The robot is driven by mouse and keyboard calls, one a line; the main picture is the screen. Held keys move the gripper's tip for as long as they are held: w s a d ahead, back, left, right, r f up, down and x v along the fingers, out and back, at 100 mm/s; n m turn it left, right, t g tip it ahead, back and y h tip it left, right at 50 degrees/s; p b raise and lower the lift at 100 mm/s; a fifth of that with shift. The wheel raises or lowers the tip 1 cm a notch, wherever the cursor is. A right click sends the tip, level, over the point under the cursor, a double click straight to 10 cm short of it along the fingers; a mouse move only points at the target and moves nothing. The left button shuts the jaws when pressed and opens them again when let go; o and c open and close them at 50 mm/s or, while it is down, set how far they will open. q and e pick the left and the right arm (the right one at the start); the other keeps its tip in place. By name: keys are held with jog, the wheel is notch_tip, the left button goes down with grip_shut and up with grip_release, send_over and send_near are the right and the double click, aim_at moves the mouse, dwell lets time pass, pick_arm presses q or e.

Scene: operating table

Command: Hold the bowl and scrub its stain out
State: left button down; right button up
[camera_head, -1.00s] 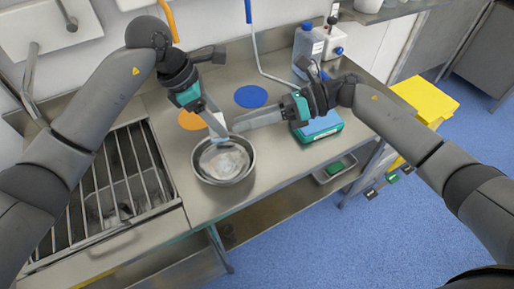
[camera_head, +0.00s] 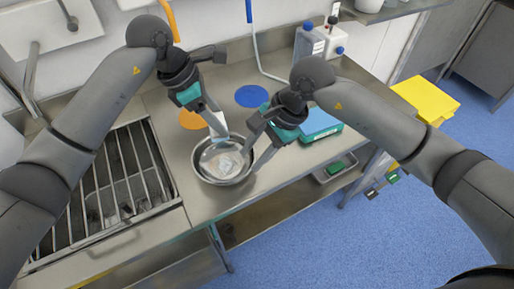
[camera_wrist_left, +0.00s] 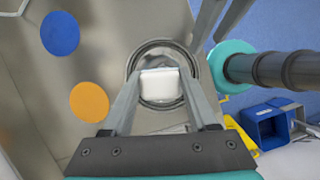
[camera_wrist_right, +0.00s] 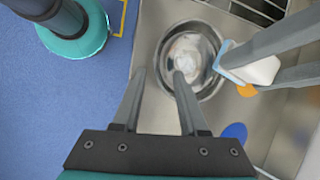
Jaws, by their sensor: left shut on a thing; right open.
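A round metal bowl (camera_head: 200,172) stands on the steel counter, with a whitish stain (camera_head: 226,161) inside; it also shows in the right wrist view (camera_wrist_right: 160,58). My left gripper (camera_head: 218,130) is shut on a white pad (camera_wrist_left: 160,84) with a light-blue side, held over the bowl's far part; whether the pad touches the bowl is unclear. My right gripper (camera_wrist_right: 159,75) is open at the bowl's right side. In the right wrist view one fingertip overlaps the inside and the other lies outside the rim, apart from it as far as I can tell.
An orange disc (camera_head: 191,120) and a blue disc (camera_head: 251,96) lie behind the bowl. A teal box (camera_head: 321,125) stands to the right, with bottles (camera_head: 307,48) at the back. A barred sink (camera_head: 112,185) is at left. The counter's front edge is close to the bowl.

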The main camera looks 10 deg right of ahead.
aim_at(236, 179)
jog(key=x, duration=1)
jog(key=shift+s+a+f, duration=0.1)
jog(key=shift+f, duration=0.1)
jog(key=shift+c, duration=0.2)
grip_shut()
dwell(2.4)
